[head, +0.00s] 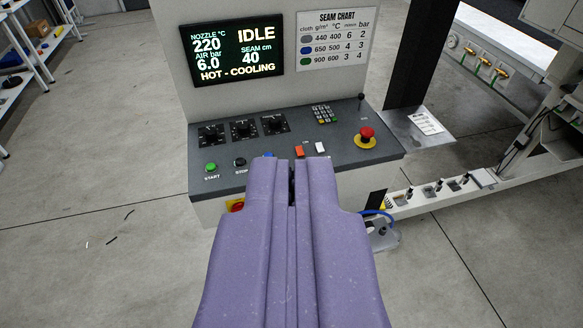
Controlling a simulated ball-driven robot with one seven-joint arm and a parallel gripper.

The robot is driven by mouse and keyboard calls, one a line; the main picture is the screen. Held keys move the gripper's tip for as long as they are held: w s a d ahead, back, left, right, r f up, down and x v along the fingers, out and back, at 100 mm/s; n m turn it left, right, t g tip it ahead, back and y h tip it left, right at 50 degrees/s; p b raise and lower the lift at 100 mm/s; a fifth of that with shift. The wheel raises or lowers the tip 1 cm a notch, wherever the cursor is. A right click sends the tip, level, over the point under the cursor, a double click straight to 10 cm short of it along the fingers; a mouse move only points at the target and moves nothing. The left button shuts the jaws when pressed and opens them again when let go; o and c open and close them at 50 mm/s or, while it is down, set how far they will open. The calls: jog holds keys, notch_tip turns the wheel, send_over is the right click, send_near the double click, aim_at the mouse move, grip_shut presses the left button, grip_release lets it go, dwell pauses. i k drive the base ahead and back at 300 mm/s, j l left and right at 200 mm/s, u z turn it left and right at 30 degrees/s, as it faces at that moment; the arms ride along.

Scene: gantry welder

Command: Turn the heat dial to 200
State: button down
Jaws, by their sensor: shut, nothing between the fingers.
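Three black dials sit in a row on the grey sloping control panel (350,160): a left dial (211,135), a middle dial (243,129) and a right dial (275,124). Their labels and settings are too small to read, so I cannot tell which is the heat dial. The display (235,50) above reads nozzle 220 °C, air 6.0 bar, seam 40 cm, "IDLE" and "HOT - COOLING". My purple gripper (291,170) is shut and empty. In the picture its tips lie below the right dial, and it hides part of the panel's front.
The panel also carries a green START button (211,167), a black STOP button (240,162), orange and white switches, a keypad (325,115), a small lever (361,101) and a red mushroom button (366,134). A seam chart (335,40) hangs above. Open floor lies left.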

aim_at(210, 132)
jog(key=i+j+z, duration=0.1)
jog(key=i+j, duration=0.65)
jog(key=i, duration=0.2)
jog(key=i+j+z, duration=0.1)
jog(key=i+j, duration=0.15)
jog(key=i, duration=0.2)
jog(key=i+j, duration=0.3)
jog(key=i+z, duration=0.05)
jog(key=i, duration=0.1)
